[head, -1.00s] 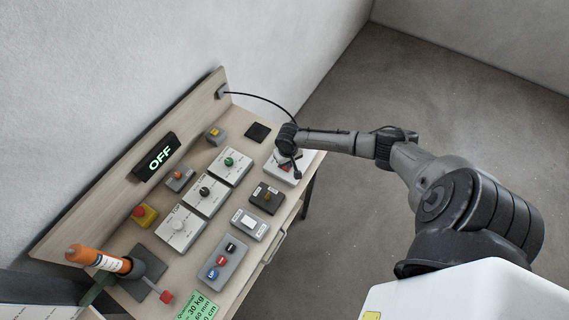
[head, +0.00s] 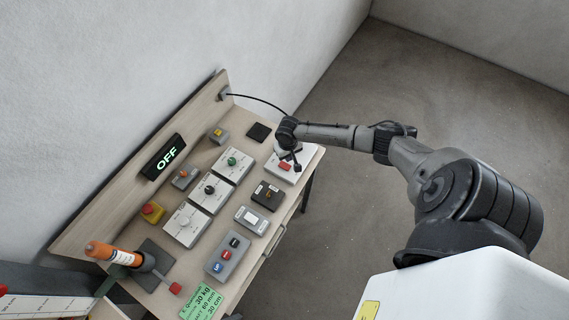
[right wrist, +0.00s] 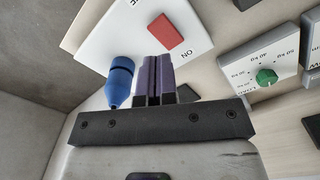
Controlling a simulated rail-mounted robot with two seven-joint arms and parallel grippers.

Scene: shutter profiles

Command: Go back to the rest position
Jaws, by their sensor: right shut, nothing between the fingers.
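My right gripper (head: 294,163) hangs over the far right corner of the bench, next to a white box (head: 277,171) with a red switch (head: 285,166). In the right wrist view its two purple-grey fingers (right wrist: 155,72) are shut together with nothing between them. They point at the white box, whose red switch (right wrist: 165,33) shows just ahead, apart from the tips in the picture. My left gripper is not in view.
A display (head: 163,157) reads OFF. A black cable (head: 262,99) arches near my right wrist. The floor to the right is clear.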

